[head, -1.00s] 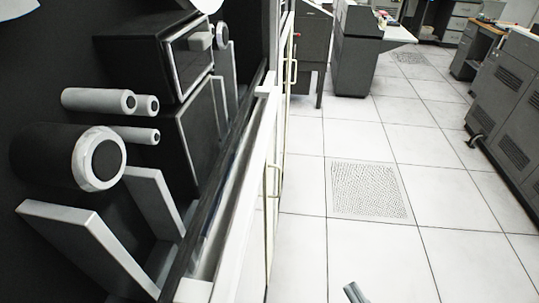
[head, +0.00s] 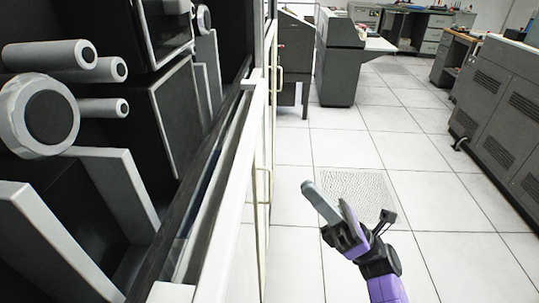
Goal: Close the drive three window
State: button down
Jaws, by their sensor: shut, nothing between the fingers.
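A tape drive (head: 190,110) fills the left of the head view, seen from close by. Its dark inside, with rollers and pale angled plates, shows with no pane visibly covering it. The window's pale top edge (head: 215,165) runs low along the front of the opening, with a dark slot beside it. I cannot tell from the picture which drive number this is. My gripper (head: 322,200) is shut and empty, out over the floor to the right of the drive front, apart from it. Its grey fingers point up and left.
Pale handles (head: 266,185) stick out from the cabinet fronts beyond the window edge. A grey cabinet (head: 500,105) stands at the right. A desk unit (head: 340,60) stands further back. The tiled floor (head: 410,190) between them is clear.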

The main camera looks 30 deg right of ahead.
jog(key=w+a+r+n+g+y+p, duration=0.2)
jog(key=w+a+r+n+g+p, duration=0.1)
jog(key=r, duration=0.7)
jog(key=w+a+n+p, duration=0.1)
jog(key=a+n+p, duration=0.1)
jog(key=a, duration=0.1)
jog(key=shift+a+g, duration=0.35)
jog(key=shift+g, duration=0.05)
jog(key=shift+r, duration=0.15)
